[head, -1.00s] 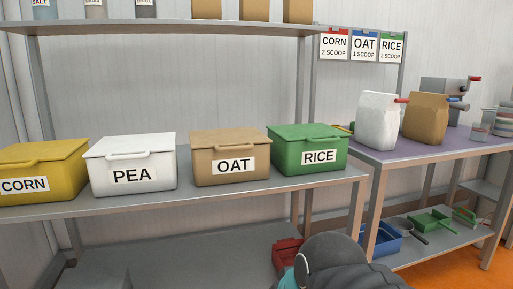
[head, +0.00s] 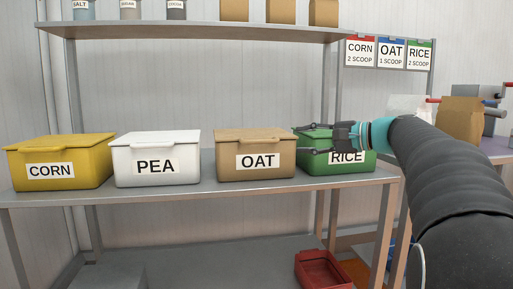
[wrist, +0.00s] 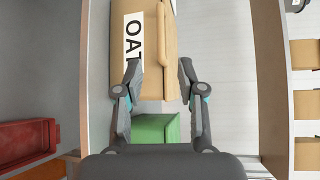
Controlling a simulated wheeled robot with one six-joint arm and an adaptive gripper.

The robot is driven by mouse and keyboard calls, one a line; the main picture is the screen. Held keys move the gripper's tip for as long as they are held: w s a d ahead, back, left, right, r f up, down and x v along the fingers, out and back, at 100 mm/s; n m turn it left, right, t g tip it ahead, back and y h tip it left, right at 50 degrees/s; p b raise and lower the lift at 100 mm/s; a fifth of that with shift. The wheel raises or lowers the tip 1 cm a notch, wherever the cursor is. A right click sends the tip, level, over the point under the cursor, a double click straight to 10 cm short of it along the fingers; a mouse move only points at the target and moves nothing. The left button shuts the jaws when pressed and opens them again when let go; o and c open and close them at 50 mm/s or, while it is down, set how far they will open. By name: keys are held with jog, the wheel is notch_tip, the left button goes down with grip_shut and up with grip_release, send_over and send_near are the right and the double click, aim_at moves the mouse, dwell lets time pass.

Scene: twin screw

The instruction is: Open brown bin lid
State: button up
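The brown bin (head: 228,166) labelled OAT stands on the shelf with its lid (head: 255,139) shut. The lid has a raised handle along its front edge. My gripper (head: 300,140) is open and empty. It comes in from the right, in front of the green RICE bin (head: 350,166), with its fingertips close to the brown bin's right side. In the wrist view, the brown bin (wrist: 154,84) lies ahead, turned sideways, with the lid handle (wrist: 163,35) roughly in line with the gap between the fingers (wrist: 160,68). I cannot tell whether a fingertip touches the bin.
A white PEA bin (head: 125,166) and a yellow CORN bin (head: 92,172) stand to the left. An upper shelf (head: 190,31) with paper bags and jars runs above. A red tray (head: 322,272) is below. The space in front of the bins is clear.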

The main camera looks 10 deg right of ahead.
aim_at(264, 141)
jog(key=x, duration=1.3)
jog(key=shift+w+a+r, duration=0.1)
jog(key=shift+w+a, duration=0.15)
jog(key=shift+w, duration=0.05)
grip_shut()
